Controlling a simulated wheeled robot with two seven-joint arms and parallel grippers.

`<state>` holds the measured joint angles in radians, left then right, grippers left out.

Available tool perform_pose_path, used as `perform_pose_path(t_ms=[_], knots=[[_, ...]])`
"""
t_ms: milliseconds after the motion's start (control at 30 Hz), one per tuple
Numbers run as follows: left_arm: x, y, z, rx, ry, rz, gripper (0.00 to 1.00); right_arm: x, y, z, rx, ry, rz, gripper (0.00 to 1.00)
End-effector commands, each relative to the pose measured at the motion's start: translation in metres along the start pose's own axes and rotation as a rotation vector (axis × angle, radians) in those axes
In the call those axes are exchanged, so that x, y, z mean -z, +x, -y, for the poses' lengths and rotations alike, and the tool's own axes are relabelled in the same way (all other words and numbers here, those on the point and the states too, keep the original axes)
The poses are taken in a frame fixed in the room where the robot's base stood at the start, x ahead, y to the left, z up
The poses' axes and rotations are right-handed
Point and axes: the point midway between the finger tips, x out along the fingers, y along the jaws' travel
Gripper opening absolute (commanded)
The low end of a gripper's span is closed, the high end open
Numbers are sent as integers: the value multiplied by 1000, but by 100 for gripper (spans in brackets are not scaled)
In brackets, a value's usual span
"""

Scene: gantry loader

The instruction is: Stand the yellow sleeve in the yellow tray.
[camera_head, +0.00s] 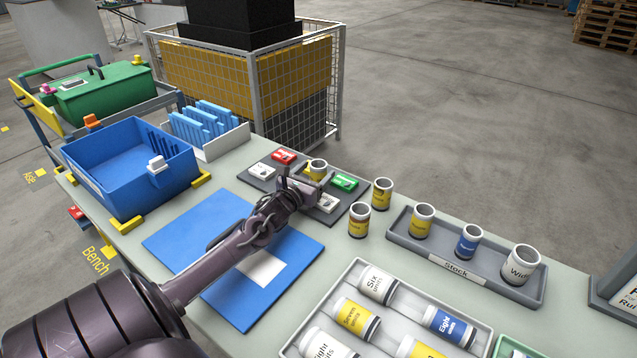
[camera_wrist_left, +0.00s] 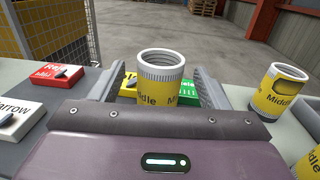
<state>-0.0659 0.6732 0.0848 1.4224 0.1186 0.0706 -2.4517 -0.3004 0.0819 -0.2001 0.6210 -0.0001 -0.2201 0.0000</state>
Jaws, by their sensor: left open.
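A yellow sleeve (camera_head: 317,170) with a white rim and the word "Middle" stands upright between the fingers of my left gripper (camera_head: 306,182). In the left wrist view the same sleeve (camera_wrist_left: 161,80) has an open finger on each side of it. A yellow tray (camera_wrist_left: 128,86) shows partly at the sleeve's base, with a green tray (camera_wrist_left: 188,92) to the right. The sleeve's foot is hidden by the gripper body, so I cannot tell whether it rests fully in the yellow tray. My right gripper is out of view.
Two more yellow-banded sleeves (camera_head: 382,193) (camera_head: 359,220) stand right of the gripper. A grey stock tray (camera_head: 400,240) holds several sleeves. Red (camera_head: 283,156) and green (camera_head: 345,181) trays sit beside the gripper on a dark mat. A blue bin (camera_head: 115,185) stands at left.

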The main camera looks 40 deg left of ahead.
Motion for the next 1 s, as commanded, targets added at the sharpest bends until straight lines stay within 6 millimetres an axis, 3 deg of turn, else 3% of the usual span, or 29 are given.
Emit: perform_pose_path(t_ms=[33, 133, 467, 900, 1000], knots=[[5, 8, -1, -2, -1, 3, 69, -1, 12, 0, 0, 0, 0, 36], [4, 18, 0, -2, -1, 2, 69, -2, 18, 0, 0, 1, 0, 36], [1, 23, 0, 0, 0, -2, 69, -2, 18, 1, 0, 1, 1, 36], [1, 23, 0, 0, 0, -1, 12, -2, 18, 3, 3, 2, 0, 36], [-1, 23, 0, -1, 0, 3, 5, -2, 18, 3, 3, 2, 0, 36]])
